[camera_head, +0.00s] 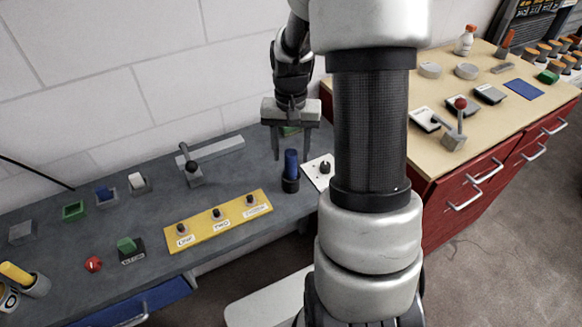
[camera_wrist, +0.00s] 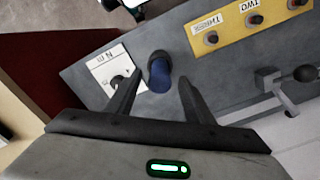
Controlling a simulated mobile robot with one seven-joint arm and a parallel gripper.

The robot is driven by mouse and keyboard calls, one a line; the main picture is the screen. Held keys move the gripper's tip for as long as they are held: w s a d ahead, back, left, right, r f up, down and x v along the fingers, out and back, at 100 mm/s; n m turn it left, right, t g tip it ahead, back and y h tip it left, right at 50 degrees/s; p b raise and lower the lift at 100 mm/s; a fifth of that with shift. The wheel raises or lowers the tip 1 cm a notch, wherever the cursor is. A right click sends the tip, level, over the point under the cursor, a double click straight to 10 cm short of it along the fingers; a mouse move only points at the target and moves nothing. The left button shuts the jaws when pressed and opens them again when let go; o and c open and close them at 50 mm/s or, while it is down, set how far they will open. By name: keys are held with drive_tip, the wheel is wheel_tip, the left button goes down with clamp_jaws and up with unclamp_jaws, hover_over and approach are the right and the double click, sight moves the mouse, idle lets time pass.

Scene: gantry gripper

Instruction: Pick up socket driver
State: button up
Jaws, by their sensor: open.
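The socket driver appears to be the upright blue-handled piece (camera_head: 291,163) standing in a dark round base on the grey bench (camera_head: 225,215). It also shows in the wrist view (camera_wrist: 160,76), between and beyond my fingertips. My gripper (camera_head: 290,156) is open, with its fingers pointing down on either side of the blue handle in the head view. I cannot tell how much height is left between the fingertips and the handle. In the wrist view my gripper (camera_wrist: 158,85) holds nothing.
A white card with a dark knob (camera_head: 325,168) lies right beside the blue piece. A yellow panel with labelled knobs (camera_head: 218,217) lies to its left. A lever on a grey block (camera_head: 193,172) stands behind. A red cabinet with a wooden top (camera_head: 450,165) stands at right.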

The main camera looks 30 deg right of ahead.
sight(291, 170)
wheel_tip(291, 170, down, 2)
drive_tip(key=shift+f, duration=0.25)
clamp_jaws()
drive_tip(key=shift+r, duration=0.1)
